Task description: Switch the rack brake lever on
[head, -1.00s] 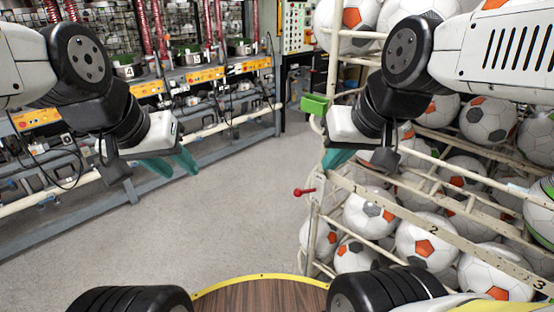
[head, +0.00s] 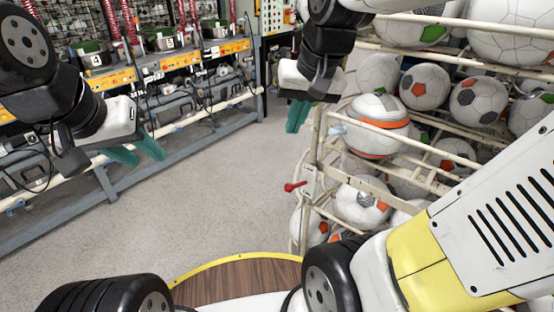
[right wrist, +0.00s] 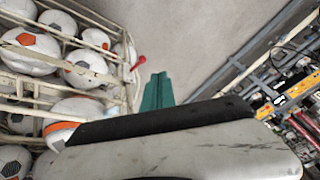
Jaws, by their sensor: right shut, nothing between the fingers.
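The rack brake lever is a small red handle (head: 294,186) on the near left post of the ball rack (head: 312,170), low down. It also shows in the right wrist view as a red handle (right wrist: 138,62) at the rack's edge. My right gripper (head: 296,117) has teal fingers, shut and empty, and appears above the lever in the head view, apart from it. Its fingers show in the right wrist view (right wrist: 157,90), to the right of and below the lever. My left gripper (head: 137,153) is at the left, its teal fingers apart and empty, far from the lever.
The rack holds several soccer balls (head: 425,86) on sloping rails. A workbench with yellow-labelled stations (head: 165,62) runs along the left. Clear grey floor (head: 210,190) lies between bench and rack.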

